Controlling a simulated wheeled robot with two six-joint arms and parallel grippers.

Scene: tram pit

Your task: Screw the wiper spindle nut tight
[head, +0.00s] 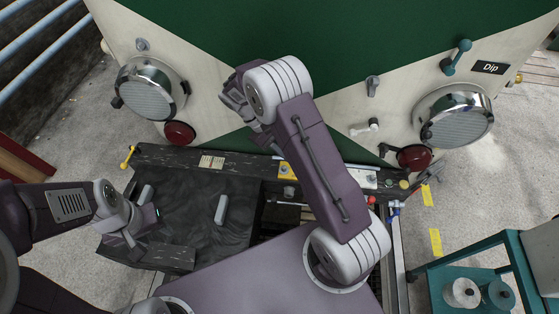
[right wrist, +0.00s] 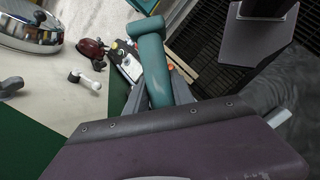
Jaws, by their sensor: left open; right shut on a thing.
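My right gripper (right wrist: 157,95) is shut on a teal T-shaped tool (right wrist: 154,62), seen in the right wrist view. Its fingers show on both sides of the tool's shaft. In the head view my right arm hides the tool. A grey fitting (head: 373,84) and a white lever-like fitting (head: 366,128) sit on the cream tram front; the white one also shows in the right wrist view (right wrist: 86,80). I cannot tell which fitting carries the wiper spindle nut. The tool is apart from both. My left gripper (head: 137,222) is open and empty over the black-covered bench (head: 195,185).
Chrome headlamps (head: 148,88) (head: 455,115) and red lamps (head: 180,133) (head: 413,157) protrude from the tram front. A teal lever (head: 456,56) is by the "Dip" label. A teal trolley (head: 440,275) with two reels stands at right. A grey bar (head: 221,208) lies on the bench.

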